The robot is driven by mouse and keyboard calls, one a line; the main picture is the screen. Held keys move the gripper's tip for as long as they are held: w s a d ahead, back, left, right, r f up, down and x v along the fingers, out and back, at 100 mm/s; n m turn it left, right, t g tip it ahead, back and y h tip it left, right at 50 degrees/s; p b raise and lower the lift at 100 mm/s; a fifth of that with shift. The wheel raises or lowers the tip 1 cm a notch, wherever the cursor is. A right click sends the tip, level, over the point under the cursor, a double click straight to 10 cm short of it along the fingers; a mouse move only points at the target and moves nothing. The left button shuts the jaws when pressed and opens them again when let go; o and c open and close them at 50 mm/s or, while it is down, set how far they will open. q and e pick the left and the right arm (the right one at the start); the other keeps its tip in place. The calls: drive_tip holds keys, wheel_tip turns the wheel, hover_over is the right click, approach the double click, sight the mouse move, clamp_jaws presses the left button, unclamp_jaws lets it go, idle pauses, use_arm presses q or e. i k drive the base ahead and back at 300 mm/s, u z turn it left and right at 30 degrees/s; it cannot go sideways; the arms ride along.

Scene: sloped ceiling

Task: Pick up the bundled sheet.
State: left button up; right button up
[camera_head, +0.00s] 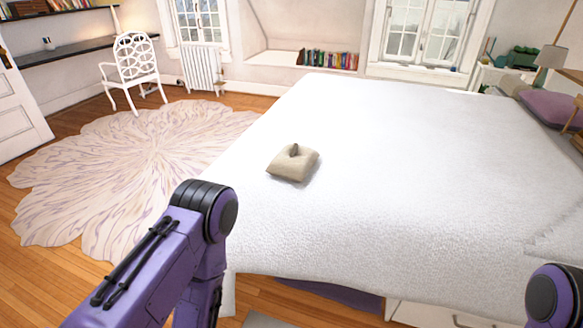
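My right arm shows only as a dark joint at the lower right edge. Neither gripper is in view. Nothing is touching the bundle.
A round pale rug (130,165) covers the wooden floor left of the bed. A white chair (133,65) stands by a dark shelf desk (80,50). A purple pillow (548,108) lies at the bed's right end. The bed top around the bundle is clear.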

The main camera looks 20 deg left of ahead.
sight(293, 163)
drive_tip(key=z, duration=0.15)
drive_tip(key=k, duration=0.35)
drive_tip(key=u, duration=0.85)
drive_tip(key=i, duration=0.7)
drive_tip(key=u, duration=0.05)
